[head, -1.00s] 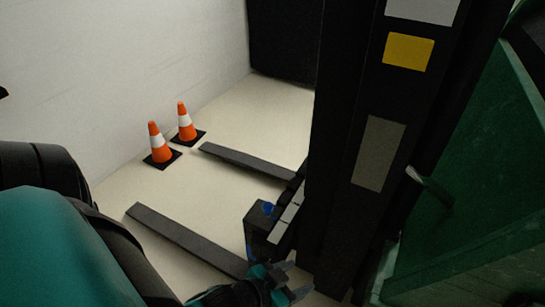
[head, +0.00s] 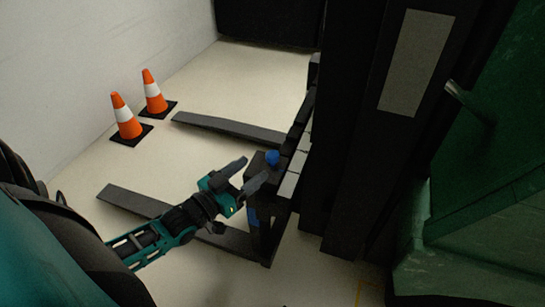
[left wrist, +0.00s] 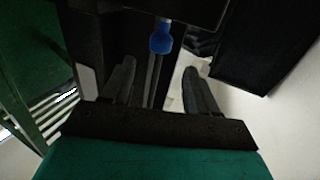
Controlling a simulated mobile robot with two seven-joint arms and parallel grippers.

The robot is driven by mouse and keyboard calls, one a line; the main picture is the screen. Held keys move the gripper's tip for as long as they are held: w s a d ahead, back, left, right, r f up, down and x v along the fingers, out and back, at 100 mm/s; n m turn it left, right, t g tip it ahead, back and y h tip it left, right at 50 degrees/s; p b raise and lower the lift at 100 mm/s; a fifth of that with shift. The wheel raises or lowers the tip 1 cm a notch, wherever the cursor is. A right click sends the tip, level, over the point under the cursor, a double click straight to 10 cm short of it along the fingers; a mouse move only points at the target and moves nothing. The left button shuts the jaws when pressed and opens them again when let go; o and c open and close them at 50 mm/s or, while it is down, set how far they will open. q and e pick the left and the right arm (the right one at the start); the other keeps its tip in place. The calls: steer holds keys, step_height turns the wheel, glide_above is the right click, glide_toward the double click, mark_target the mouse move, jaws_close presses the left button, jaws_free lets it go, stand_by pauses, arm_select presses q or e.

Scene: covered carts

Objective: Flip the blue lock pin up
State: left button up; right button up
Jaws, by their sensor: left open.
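The blue lock pin (head: 272,157) sits on top of a dark block at the base of one fork, beside the tall dark mast. My left gripper (head: 254,172) is open, just to the left of the pin, with its fingers pointing toward the block. In the left wrist view the blue pin (left wrist: 161,38) shows ahead of the two spread fingers (left wrist: 158,85), roughly between them and beyond their tips. Nothing is between the fingers. My right gripper is not in view.
Two dark forks (head: 225,128) lie low over the pale floor. Two orange cones (head: 126,122) stand near the white wall at the left. The tall dark mast (head: 350,130) and a green surface (head: 480,190) close off the right side.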

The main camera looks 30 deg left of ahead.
mark_target(268, 157)
arm_select(q)
steer(key=w, duration=0.2)
steer(key=w+d+b, duration=0.1)
steer(key=w, duration=0.2)
steer(key=w+b, duration=0.1)
steer(key=w, duration=0.2)
steer(key=shift+w+d, duration=0.2)
jaws_close()
stand_by(0.4)
